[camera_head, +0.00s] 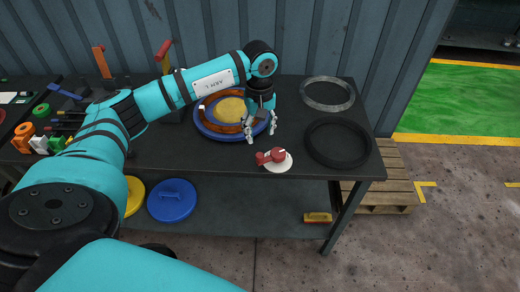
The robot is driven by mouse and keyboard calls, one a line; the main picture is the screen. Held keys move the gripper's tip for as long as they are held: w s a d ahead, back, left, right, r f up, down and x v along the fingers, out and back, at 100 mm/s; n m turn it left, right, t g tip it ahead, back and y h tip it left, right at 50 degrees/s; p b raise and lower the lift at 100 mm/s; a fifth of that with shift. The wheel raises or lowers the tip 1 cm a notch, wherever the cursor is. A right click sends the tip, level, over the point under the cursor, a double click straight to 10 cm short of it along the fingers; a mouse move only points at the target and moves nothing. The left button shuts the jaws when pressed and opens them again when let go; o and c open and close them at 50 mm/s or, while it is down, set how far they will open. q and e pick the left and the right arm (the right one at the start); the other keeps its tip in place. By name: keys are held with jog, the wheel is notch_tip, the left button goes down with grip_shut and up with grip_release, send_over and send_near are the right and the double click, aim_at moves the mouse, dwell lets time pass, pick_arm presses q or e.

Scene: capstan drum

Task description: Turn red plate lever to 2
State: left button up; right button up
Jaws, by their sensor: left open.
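A red lever (269,156) sits on a round white plate (284,164) near the front edge of the dark workbench. The numbers on the plate are too small to read. My left gripper (261,137) is open and points down just behind the lever, apart from it as far as I can tell. It is in front of the blue round drum base (205,128) with its orange-brown ring and yellow centre, and partly hides its right side. My right gripper is not in view.
A grey metal ring (328,107) and a black ring (311,146) lie on the bench (348,170) at the right. Tools and coloured parts crowd the left end. A blue disc (172,201) rests on the lower shelf. A wooden pallet (392,188) stands beside the bench.

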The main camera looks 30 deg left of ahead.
aim_at(260, 155)
pick_arm(q)
notch_tip(260, 155, down, 10)
jog(key=shift+r+p, duration=0.1)
jog(key=shift+p, duration=1.1)
grip_shut()
